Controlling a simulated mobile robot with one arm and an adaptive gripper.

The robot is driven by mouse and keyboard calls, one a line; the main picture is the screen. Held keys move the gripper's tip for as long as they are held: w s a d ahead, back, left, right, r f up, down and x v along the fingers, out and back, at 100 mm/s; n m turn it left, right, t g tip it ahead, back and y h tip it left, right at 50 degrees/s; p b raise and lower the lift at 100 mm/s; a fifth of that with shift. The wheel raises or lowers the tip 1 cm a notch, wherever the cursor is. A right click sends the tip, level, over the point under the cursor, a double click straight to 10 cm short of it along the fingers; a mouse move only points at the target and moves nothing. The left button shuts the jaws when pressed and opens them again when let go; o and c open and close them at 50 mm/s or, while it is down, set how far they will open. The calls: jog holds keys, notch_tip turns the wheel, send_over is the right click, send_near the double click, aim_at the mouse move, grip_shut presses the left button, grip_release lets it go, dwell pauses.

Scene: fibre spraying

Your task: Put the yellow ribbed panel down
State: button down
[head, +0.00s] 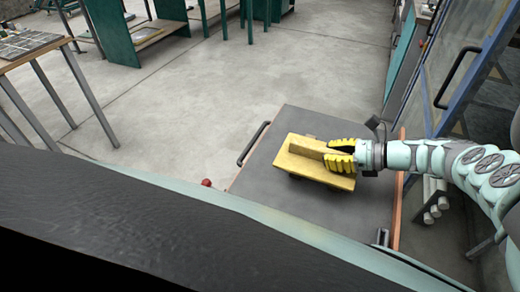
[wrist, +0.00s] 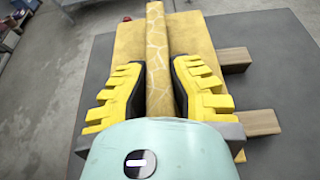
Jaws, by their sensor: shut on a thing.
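The yellow ribbed panel (head: 304,173) is a flat board with one raised rib along its middle. In the head view it is over the grey top of a cart (head: 288,128). My gripper (head: 341,157) has yellow padded fingers and comes in from the right, shut on the rib. In the wrist view the fingers (wrist: 166,88) press on both sides of the panel's patterned rib (wrist: 157,45). Two wooden blocks (wrist: 250,122) show at the panel's right edge in the wrist view. I cannot tell whether the panel rests on them or hangs just above.
The cart has a dark handle (head: 253,144) on its left side and a red knob (head: 207,183) near its front left corner. A blue-framed glazed booth (head: 462,75) stands at the right. A table (head: 28,50) stands at the far left. The concrete floor between is clear.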

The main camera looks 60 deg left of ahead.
jog(key=w+b, duration=0.1)
jog(key=w+a+b, duration=0.2)
jog(key=shift+f, duration=0.35)
jog(key=shift+w+f+b, duration=0.15)
jog(key=shift+w+b, duration=0.2)
jog(key=shift+w+a+r+b, duration=0.2)
jog(key=shift+w+b, duration=0.2)
jog(key=shift+w, duration=0.05)
jog(key=shift+w+a+f+b, duration=0.15)
jog(key=shift+w+a+b, duration=0.25)
jog(key=shift+b, duration=0.3)
jog(key=shift+d+f+b, duration=0.15)
jog(key=shift+f+b, duration=0.65)
jog(key=shift+f, duration=0.7)
jog(key=shift+f, duration=0.1)
jog(key=shift+f, duration=0.15)
jog(key=c, duration=1)
grip_release()
jog(key=shift+w, duration=0.1)
